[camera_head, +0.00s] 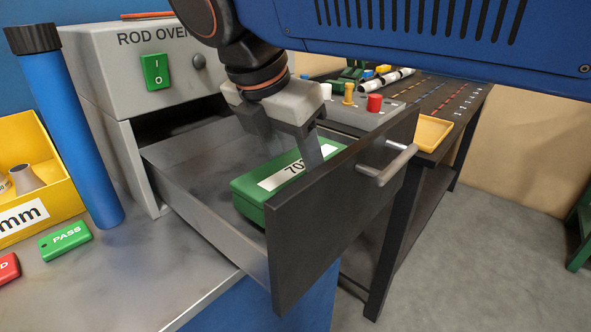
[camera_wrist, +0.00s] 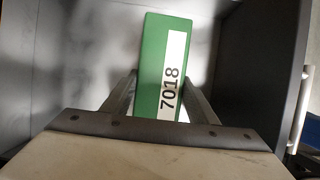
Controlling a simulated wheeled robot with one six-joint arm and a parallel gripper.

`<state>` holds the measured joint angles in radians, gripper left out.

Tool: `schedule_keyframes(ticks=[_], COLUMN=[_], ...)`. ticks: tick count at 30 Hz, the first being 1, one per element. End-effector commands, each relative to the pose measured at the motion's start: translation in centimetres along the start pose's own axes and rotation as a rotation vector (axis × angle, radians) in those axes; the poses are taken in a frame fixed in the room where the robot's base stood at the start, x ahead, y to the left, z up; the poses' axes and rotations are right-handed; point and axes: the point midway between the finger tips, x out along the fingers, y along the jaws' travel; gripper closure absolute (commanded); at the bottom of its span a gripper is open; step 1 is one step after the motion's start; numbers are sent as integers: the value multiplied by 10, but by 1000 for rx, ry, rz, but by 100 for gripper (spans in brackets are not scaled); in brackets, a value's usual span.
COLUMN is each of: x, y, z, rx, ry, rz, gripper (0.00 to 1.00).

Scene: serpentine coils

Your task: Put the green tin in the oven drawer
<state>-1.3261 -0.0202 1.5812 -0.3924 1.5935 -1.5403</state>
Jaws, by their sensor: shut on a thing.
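The green tin (camera_head: 247,195) is a long box with a white label reading 7018. It lies inside the open oven drawer (camera_head: 186,196), near the drawer's dark front panel (camera_head: 318,232). In the wrist view the tin (camera_wrist: 152,60) shows between the two fingers. My gripper (camera_head: 292,150) reaches down into the drawer and is shut on the tin across its width. The tin looks at or very near the drawer floor; I cannot tell whether it touches. The drawer is pulled out from the grey rod oven (camera_head: 110,75).
A blue tube (camera_head: 80,140) with a black cap stands left of the drawer. A yellow bin (camera_head: 25,190), a green PASS tag (camera_head: 66,241) and a red tag (camera_head: 8,268) are on the bench at left. A dark table (camera_head: 455,100) with a yellow tray (camera_head: 432,134) stands behind the drawer's right side.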

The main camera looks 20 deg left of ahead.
Motion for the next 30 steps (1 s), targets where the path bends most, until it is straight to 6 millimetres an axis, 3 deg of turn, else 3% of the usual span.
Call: schedule_keyframes(ticks=[4,15,16,18,30], x=[12,15,16,16,10], y=[0,0,0,0,0], z=[-5,-6,-7,-6,-6], rx=[1,0,0,0,0], ry=[0,0,0,0,0], rz=[1,0,-1,-1,1], gripper=[97,97,45,28,28])
